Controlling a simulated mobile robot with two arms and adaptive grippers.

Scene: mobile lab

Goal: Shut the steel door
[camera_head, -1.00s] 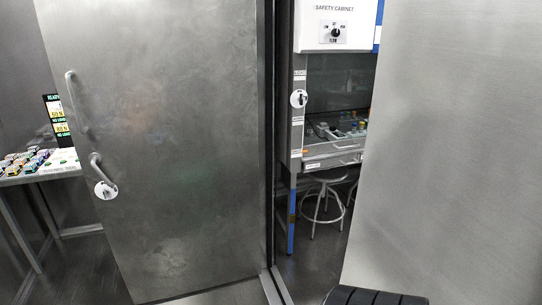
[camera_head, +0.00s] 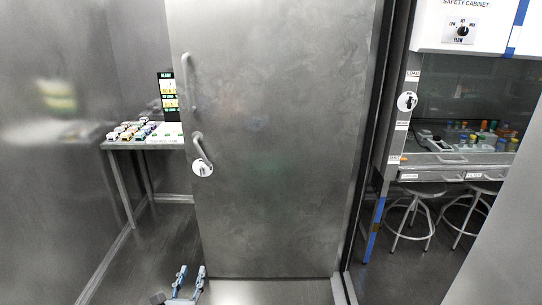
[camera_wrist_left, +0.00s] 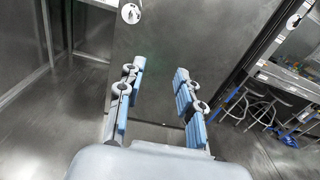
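The steel door (camera_head: 280,150) stands ajar in the middle of the head view, with open space to its left. It carries a long vertical handle (camera_head: 187,85) and, below that, a lever handle (camera_head: 202,150) over a round white plate. My left gripper (camera_head: 188,272) shows low in the head view, below the lever and apart from the door. In the left wrist view its two blue-padded fingers (camera_wrist_left: 158,82) are spread apart with nothing between them, and the door (camera_wrist_left: 160,50) rises beyond them. My right gripper is in neither view.
A table (camera_head: 165,143) with several small coloured items and a lit sign (camera_head: 168,95) stands left of the door. Right of the doorway are a safety cabinet (camera_head: 440,40) and stools (camera_head: 410,215). The floor (camera_head: 150,245) at left is clear.

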